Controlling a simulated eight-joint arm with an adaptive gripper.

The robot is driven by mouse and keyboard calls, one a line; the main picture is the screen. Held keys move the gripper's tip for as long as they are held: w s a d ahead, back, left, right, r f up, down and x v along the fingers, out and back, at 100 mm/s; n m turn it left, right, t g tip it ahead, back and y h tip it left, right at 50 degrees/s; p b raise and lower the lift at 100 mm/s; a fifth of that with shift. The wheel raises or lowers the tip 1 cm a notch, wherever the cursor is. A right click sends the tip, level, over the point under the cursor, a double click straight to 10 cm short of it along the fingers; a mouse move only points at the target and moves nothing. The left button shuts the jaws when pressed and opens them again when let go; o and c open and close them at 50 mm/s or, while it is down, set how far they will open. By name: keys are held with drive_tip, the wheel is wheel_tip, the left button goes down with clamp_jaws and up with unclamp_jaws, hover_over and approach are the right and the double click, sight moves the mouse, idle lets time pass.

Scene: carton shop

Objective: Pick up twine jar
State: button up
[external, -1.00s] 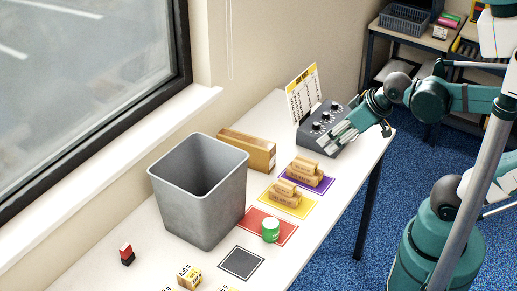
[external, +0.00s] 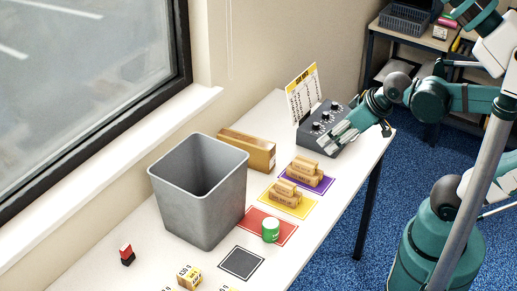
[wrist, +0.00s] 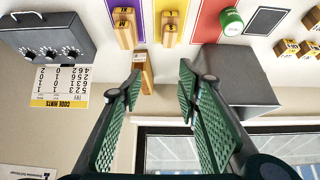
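A green jar with a pale lid, which I take for the twine jar (external: 271,230), stands upright on the red mat (external: 287,236). In the wrist view the jar (wrist: 232,22) is at the top right, beyond the fingers and away from them. My gripper (external: 337,139) is over the far end of the table, by the grey knob box, well apart from the jar. In the wrist view my gripper (wrist: 160,85) shows two green padded fingers spread wide with nothing held between them.
A tall grey bin (external: 205,200) stands left of the jar. Wooden blocks lie on the yellow mat (external: 305,209) and purple mat (external: 322,187). A brown carton (external: 256,155), knob box (external: 322,120) and code sign (external: 303,88) stand farther back. The black mat (external: 241,263) is bare.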

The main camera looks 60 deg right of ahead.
drive_tip(key=shift+o, duration=0.7)
drive_tip(key=o, duration=0.5)
drive_tip(key=shift+c, duration=0.2)
drive_tip(key=shift+w+a, duration=0.1)
drive_tip(key=n+g+p, duration=0.3)
drive_tip(key=n+g, duration=0.4)
drive_tip(key=n, duration=0.8)
hover_over(271, 223)
drive_tip(key=d, duration=0.1)
wheel_tip(271, 223, down, 17)
drive_tip(key=shift+w, duration=0.1)
drive_tip(key=shift+a+f+n, duration=0.5)
drive_tip(key=shift+f+n, duration=0.1)
drive_tip(key=shift+f, duration=0.15)
drive_tip(key=shift+f, duration=0.15)
